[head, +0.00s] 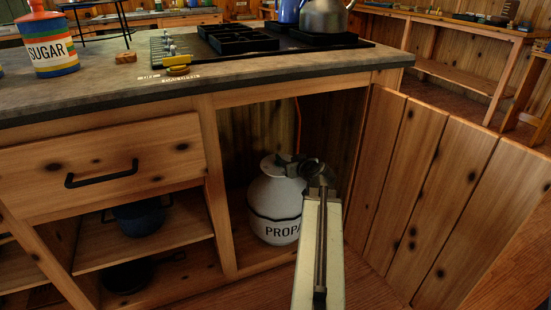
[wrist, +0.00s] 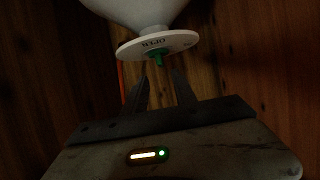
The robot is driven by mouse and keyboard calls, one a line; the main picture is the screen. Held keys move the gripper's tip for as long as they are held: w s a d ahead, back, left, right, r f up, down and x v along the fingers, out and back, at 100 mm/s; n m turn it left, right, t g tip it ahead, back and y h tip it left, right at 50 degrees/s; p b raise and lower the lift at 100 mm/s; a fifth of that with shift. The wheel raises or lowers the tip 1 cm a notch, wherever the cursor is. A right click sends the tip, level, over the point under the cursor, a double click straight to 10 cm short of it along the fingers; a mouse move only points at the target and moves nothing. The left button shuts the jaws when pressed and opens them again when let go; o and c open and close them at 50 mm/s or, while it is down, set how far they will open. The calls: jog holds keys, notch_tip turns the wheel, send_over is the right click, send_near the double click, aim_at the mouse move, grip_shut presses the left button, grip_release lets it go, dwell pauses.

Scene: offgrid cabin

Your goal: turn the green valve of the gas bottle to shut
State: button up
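The white gas bottle (head: 268,195), lettered "PROPA…", stands upright in the open cupboard under the counter. In the wrist view the bottle (wrist: 135,12) hangs in from the top edge, upside down in the picture. Its round white disc (wrist: 157,45) carries the word OPEN, inverted. The small green valve (wrist: 157,59) sticks out of the disc's middle. My gripper (wrist: 159,78) is open and empty, its two dark fingers apart, with the valve just beyond the fingertips and roughly between them. In the head view my gripper (head: 302,168) is at the bottle's top right and the valve is hidden.
The wooden cupboard door (head: 425,195) stands open on the right. The counter (head: 110,92) overhangs the bottle, with a stove (head: 265,42) and a yellow part (head: 177,63) on it. A drawer (head: 100,165) and shelves with dark pots (head: 143,216) are to the left.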

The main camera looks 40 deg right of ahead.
aim_at(280, 158)
jog(key=shift+w, duration=0.15)
jog(key=b+x, duration=0.3)
jog(key=x, duration=0.4)
jog(key=shift+w+f, duration=0.25)
grip_shut()
jog(key=shift+a, duration=0.2)
jog(key=shift+d, duration=0.1)
